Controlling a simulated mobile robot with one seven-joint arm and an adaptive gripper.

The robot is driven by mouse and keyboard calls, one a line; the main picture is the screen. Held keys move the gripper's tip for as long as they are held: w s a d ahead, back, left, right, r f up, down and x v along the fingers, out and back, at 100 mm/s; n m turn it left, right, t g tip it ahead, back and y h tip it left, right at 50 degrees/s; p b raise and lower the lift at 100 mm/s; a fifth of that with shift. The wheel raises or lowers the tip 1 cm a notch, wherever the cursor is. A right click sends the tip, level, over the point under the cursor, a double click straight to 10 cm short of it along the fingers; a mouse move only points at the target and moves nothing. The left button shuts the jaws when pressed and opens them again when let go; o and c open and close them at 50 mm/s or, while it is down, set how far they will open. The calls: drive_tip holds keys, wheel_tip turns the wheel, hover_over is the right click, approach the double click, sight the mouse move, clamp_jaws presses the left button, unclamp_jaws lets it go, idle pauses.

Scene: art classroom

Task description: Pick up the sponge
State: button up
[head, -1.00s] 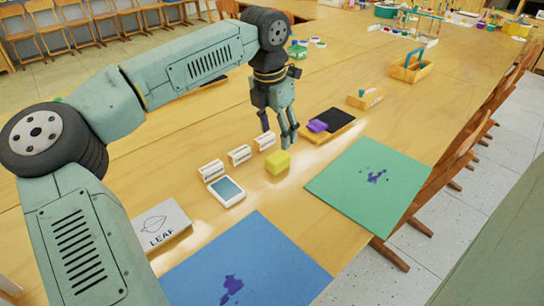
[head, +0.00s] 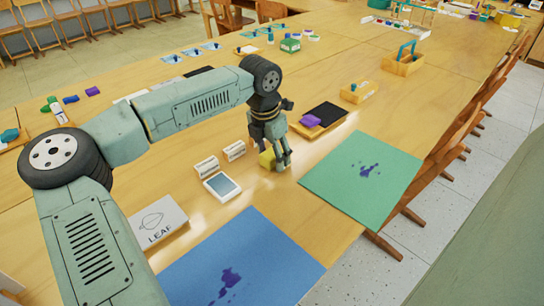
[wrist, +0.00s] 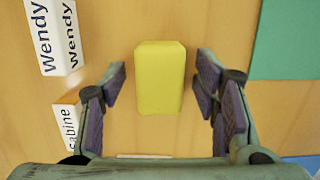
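The sponge (wrist: 160,78) is a yellow block with rounded edges lying on the wooden table. In the wrist view it sits between the two fingers of my gripper (wrist: 159,90). The fingers are open, with a gap on each side of the sponge. In the head view my gripper (head: 277,160) is down at the sponge (head: 266,160), and its fingers partly hide the sponge.
White name cards (head: 207,166) and a white-framed pad (head: 222,187) lie left of the sponge. A green sheet (head: 345,178) is to the right and a blue sheet (head: 265,258) nearer me. A tray (head: 322,128) with a purple block stands behind.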

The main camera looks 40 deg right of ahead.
sight(272, 152)
drive_tip(key=c, duration=0.8)
drive_tip(key=shift+c, duration=0.2)
drive_tip(key=shift+r, duration=0.1)
drive_tip(key=shift+r, duration=0.2)
wheel_tip(272, 152, up, 3)
drive_tip(key=shift+r+b, duration=0.1)
drive_tip(key=shift+b, duration=0.55)
drive_tip(key=w+a, duration=0.2)
drive_tip(key=w, duration=0.2)
drive_tip(key=w+a+r+b, duration=0.1)
drive_tip(key=w+a, duration=0.1)
drive_tip(key=w, duration=0.3)
drive_tip(key=w+a+b, duration=0.1)
drive_tip(key=w+a, duration=0.2)
drive_tip(key=w, duration=0.2)
drive_tip(key=shift+w+r, duration=0.15)
drive_tip(key=shift+w, duration=0.1)
drive_tip(key=o, duration=0.3)
drive_tip(key=c, duration=0.5)
